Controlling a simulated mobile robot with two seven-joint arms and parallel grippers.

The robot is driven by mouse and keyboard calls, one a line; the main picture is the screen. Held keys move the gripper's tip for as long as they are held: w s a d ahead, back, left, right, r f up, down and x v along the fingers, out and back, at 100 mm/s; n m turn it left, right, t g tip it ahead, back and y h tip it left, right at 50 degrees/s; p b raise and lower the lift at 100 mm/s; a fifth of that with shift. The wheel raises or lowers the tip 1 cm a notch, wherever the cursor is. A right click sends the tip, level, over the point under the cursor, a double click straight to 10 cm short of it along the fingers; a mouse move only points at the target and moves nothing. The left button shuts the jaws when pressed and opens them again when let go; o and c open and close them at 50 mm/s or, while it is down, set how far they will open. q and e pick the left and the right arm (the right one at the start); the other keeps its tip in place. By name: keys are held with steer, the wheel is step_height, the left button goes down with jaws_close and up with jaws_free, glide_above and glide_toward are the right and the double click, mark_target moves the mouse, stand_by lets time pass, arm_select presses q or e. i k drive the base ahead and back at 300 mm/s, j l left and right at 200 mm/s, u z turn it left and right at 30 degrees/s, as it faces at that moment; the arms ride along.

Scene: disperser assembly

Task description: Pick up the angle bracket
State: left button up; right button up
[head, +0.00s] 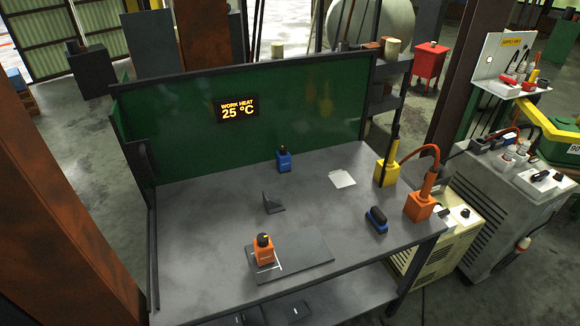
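The angle bracket (272,203) is a small dark grey piece standing on the grey workbench (200,215), near the middle of the bench top. One of its sides rises upright and slopes down toward the right. Nothing touches it. Neither of my grippers is in the head view.
A dark flat plate (310,254) lies in front of the bracket, with an orange bottle-like device (264,251) on it. A blue device (284,160) stands behind. White sheets (342,179), a blue-black item (376,219), a yellow holder (386,172) and an orange holder (420,205) are at right.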

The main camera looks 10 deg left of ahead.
mark_target(272, 205)
steer(key=i+l+u, duration=0.4)
steer(key=i+l, duration=0.45)
